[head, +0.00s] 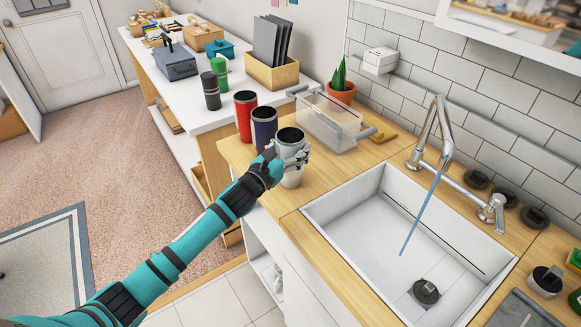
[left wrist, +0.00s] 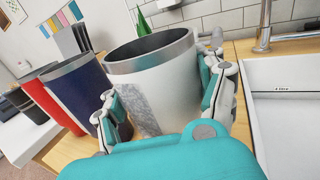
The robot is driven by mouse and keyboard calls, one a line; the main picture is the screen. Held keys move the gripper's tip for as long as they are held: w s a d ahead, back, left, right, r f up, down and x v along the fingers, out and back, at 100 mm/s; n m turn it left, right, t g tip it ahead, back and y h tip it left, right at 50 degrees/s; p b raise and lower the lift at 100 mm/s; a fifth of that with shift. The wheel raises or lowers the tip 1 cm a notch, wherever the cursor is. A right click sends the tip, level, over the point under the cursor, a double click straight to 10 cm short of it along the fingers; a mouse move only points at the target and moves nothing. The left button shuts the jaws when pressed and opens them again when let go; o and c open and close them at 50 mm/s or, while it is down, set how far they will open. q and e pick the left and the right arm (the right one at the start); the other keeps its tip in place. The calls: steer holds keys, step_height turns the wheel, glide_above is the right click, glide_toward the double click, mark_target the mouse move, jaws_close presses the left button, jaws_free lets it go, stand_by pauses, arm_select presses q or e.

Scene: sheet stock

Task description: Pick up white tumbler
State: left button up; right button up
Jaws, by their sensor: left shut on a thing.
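The white tumbler (head: 292,178) has a dark inside and a grey metal rim, and stands upright at the front left of the wooden counter, left of the sink. My left gripper (head: 291,157) is shut on its upper body and hides part of it in the head view. In the left wrist view the tumbler (left wrist: 155,85) fills the space between the two fingers, one on each side. I cannot tell whether its base touches the counter. My right gripper is not in view.
A navy tumbler (head: 264,127) and a red tumbler (head: 245,113) stand close behind it. A clear bin (head: 328,123) sits behind on the right, by a potted plant (head: 341,91). The white sink (head: 345,215) with a tap (head: 440,125) lies to the right.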

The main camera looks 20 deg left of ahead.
mark_target(297, 129)
arm_select(q)
steer(key=shift+r, duration=0.1)
steer(key=shift+c, duration=0.8)
steer(key=shift+r, duration=0.6)
step_height(297, 129, up, 2)
steer(key=shift+r+b, duration=0.25)
steer(key=shift+b, duration=0.1)
steer(key=s+d+b, duration=0.1)
steer(key=s+d, duration=0.1)
steer(key=s, duration=0.5)
steer(key=s+d+r+b, duration=0.1)
steer(key=s+d, duration=0.2)
steer(key=s, duration=0.5)
steer(key=shift+d+r, duration=0.15)
steer(key=shift+d, duration=0.05)
